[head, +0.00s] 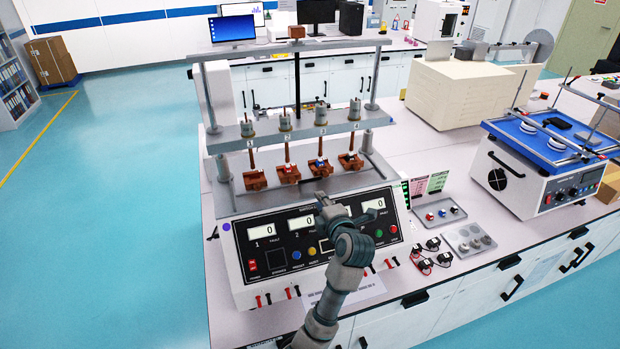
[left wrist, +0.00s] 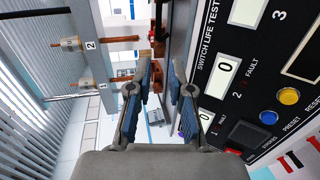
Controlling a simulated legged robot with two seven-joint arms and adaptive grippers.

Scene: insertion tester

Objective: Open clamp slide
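The tester (head: 318,240) stands on the bench, with a black front panel, numbered displays reading 0 and coloured buttons. Several brown clamps (head: 255,180) sit in a row on its grey deck, under numbered plungers (head: 247,128). I cannot tell which part is the clamp slide or whether any is open. My left gripper (head: 348,206) is over the front panel, in front of the clamps and apart from them. In the left wrist view its two fingers (left wrist: 160,75) are spread with nothing between them. The arm hides part of the panel. My right gripper is not seen.
The tester's posts and crossbars (head: 290,48) rise around the clamps. A blue-topped shaker (head: 545,140) stands farther right.

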